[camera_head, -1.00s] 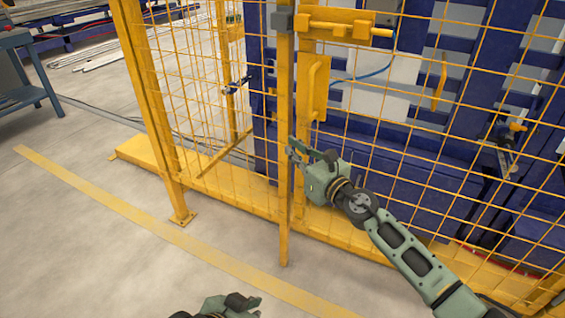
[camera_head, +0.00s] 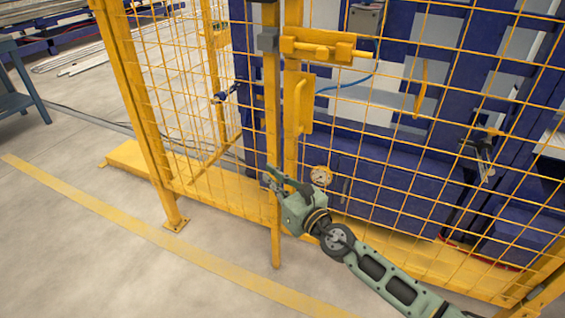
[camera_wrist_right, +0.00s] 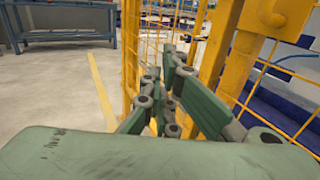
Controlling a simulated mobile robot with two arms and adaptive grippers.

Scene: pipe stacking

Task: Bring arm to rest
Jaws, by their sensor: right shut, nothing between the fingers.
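My right arm (camera_head: 390,285) reaches in from the lower right in the head view. Its green right gripper (camera_head: 274,178) is in front of the yellow fence posts, below the door handle. The gripper is shut and empty. In the right wrist view the dark-tipped green fingers (camera_wrist_right: 166,88) show close to a yellow post, with nothing between them. Whether they touch the post I cannot tell. My left gripper is out of the head view.
A yellow mesh fence (camera_head: 370,140) has a latch (camera_head: 318,47) and a handle (camera_head: 299,105). Blue machinery (camera_head: 410,175) stands behind it. A blue table (camera_head: 22,85) is at the far left. The grey floor (camera_head: 90,255) with a yellow line (camera_head: 150,235) is clear.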

